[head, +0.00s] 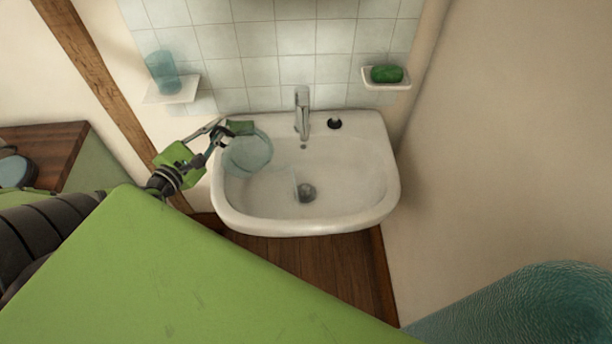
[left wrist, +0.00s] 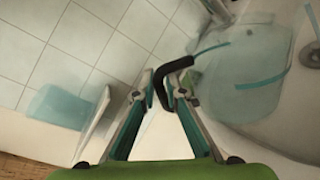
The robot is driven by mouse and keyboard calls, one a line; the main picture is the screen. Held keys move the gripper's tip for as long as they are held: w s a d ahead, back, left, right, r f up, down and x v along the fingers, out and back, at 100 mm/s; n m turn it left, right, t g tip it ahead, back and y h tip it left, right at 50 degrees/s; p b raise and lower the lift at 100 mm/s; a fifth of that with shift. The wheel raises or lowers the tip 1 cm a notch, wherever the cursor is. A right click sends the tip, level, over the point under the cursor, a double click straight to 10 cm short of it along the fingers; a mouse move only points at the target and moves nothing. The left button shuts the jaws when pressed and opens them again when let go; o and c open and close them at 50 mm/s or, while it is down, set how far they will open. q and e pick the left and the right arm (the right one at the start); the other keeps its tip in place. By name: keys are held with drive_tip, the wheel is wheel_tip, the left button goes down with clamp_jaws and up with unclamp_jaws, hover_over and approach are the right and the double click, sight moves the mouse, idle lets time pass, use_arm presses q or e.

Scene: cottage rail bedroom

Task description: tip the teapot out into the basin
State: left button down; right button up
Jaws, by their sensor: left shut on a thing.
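The teapot (head: 248,152) is pale, see-through glass and hangs over the left part of the white basin (head: 362,212). My left gripper (head: 224,137) is shut on its handle at the basin's left rim. In the left wrist view the dark hooked handle (left wrist: 168,80) sits between the fingertips (left wrist: 166,92), and the clear teapot body (left wrist: 240,80) is to the right, over the basin. The body looks tilted, but its exact angle is hard to tell. A faint pale streak shows near the drain (head: 306,192); I cannot tell if it is liquid. My right gripper is not in view.
A chrome tap (head: 302,112) stands at the basin's back, with a small black item (head: 334,124) beside it. A blue glass (head: 161,72) is on the left shelf (head: 172,90). Green soap (head: 386,74) lies in the right dish (head: 400,85). A wall closes the right side.

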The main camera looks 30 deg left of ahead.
use_arm(q)
drive_tip(key=shift+w+d+r+p, duration=0.2)
drive_tip(key=shift+d+r+p, duration=0.1)
drive_tip(key=shift+d+r, duration=0.15)
idle(1.3)
drive_tip(key=shift+w+d+r+m+g+y+p, duration=0.2)
drive_tip(key=shift+d+r+m+p, duration=0.55)
drive_tip(key=shift+d+r+p, duration=0.4)
drive_tip(key=shift+w+d+r+m+g+y+p, duration=0.1)
drive_tip(key=shift+w+d+r+m+y+p, duration=0.1)
drive_tip(key=shift+d+r+m+p, duration=0.8)
idle(4.1)
